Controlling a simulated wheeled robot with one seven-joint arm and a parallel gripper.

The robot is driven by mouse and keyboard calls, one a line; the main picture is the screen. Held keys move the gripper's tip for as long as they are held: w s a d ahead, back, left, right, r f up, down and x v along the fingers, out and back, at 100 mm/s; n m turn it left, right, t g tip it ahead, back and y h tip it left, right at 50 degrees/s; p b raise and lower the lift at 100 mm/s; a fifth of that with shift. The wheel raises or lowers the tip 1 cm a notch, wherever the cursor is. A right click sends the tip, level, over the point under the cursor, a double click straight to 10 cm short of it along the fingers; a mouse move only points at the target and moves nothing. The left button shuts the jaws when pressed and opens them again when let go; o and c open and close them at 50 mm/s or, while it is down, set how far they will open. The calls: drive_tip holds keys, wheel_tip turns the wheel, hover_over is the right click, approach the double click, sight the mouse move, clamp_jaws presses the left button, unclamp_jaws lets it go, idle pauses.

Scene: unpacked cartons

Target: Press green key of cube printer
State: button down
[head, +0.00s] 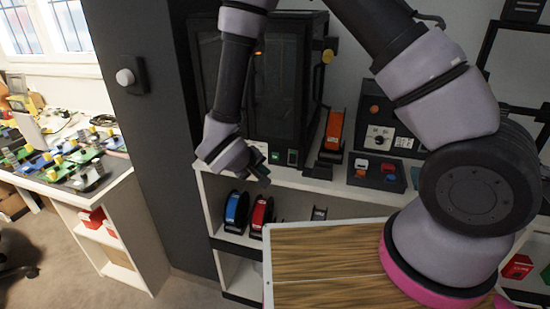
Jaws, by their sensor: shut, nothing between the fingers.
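The cube printer (290,85) is a dark enclosed box with dark glass doors, standing on the white shelf unit at the back. My gripper (262,176) is shut and empty, just left of and slightly below the green key. It looks very close to the printer's lower front; whether it touches cannot be told. The wrist hides part of the printer's lower left front.
An orange device (333,130) and a control box with coloured buttons (376,174) stand right of the printer. Blue (234,211) and red (260,215) spools sit on the shelf below. A wooden-topped surface (325,255) is in front. A cluttered bench (75,190) is left.

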drive_tip(key=shift+w+d, duration=0.3)
drive_tip(key=shift+w, duration=0.55)
drive_tip(key=shift+w+d, duration=0.3)
drive_tip(key=shift+w, duration=0.55)
drive_tip(key=shift+w+d, duration=0.3)
drive_tip(key=shift+w, duration=0.55)
drive_tip(key=shift+w+d, duration=0.15)
drive_tip(key=shift+w, duration=0.25)
drive_tip(key=shift+w+d, duration=0.15)
drive_tip(key=shift+w, duration=0.3)
idle(0.7)
drive_tip(key=shift+s, duration=0.1)
drive_tip(key=shift+s+a, duration=0.3)
drive_tip(key=shift+s, duration=0.45)
drive_tip(key=s, duration=0.1)
drive_tip(key=s+a, duration=0.1)
drive_tip(key=s, duration=0.2)
drive_tip(key=shift+s+a, duration=0.35)
drive_tip(key=shift+s, duration=0.05)
